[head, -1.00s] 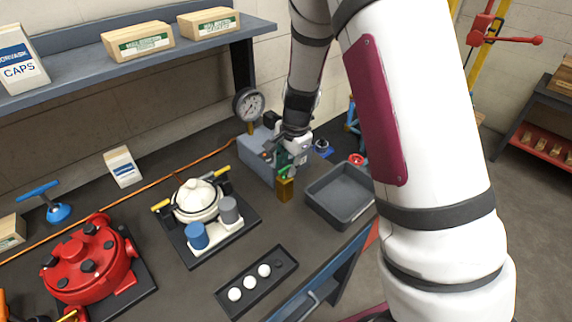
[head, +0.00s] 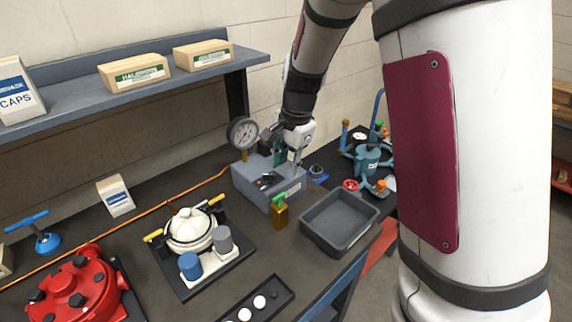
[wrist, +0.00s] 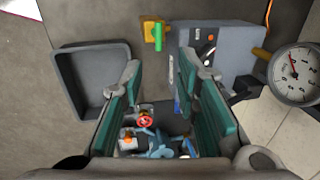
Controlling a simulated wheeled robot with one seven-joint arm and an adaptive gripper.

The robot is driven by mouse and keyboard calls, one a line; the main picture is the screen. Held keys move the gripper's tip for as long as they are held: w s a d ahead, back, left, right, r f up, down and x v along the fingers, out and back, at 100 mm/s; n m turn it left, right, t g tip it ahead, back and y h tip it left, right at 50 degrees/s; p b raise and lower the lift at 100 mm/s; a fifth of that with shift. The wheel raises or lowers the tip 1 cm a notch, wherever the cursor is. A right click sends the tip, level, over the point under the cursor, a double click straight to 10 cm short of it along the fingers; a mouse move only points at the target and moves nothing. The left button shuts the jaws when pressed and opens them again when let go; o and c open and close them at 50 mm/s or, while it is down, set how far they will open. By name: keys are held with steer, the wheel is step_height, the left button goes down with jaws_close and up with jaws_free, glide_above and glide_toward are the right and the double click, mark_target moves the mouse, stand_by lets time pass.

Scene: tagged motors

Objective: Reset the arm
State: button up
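My gripper (wrist: 160,68) is open, with two teal-padded fingers apart and nothing between them in the wrist view. In the head view my gripper (head: 286,150) is over the grey box with the gauge, partly hidden by its own wrist. The grey box (head: 285,192) carries a dial gauge (head: 242,132) and a dark switch. A brass padlock-like block with a green top (head: 279,214) stands in front of the box, apart from my gripper. It also shows in the wrist view (wrist: 150,48), beyond the fingertips.
An empty grey tray (head: 340,246) lies right of the block. A blue valved motor (head: 368,158) is farther right. A white motor (head: 189,230) and a red motor (head: 75,290) stand left. A shelf (head: 140,92) with boxes hangs above.

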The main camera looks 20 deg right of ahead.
steer(key=s+a+r+n+t+b, duration=0.1)
steer(key=s+a+r+n+t, duration=0.1)
steer(key=s+r+n, duration=0.75)
steer(key=s+r+n+t+b, duration=0.1)
steer(key=s+r+n, duration=0.3)
steer(key=s, duration=1)
steer(key=shift+d+r+t+h, duration=0.2)
steer(key=shift+r+t+h, duration=0.1)
steer(key=shift+r+h, duration=0.1)
steer(key=shift+o, duration=0.2)
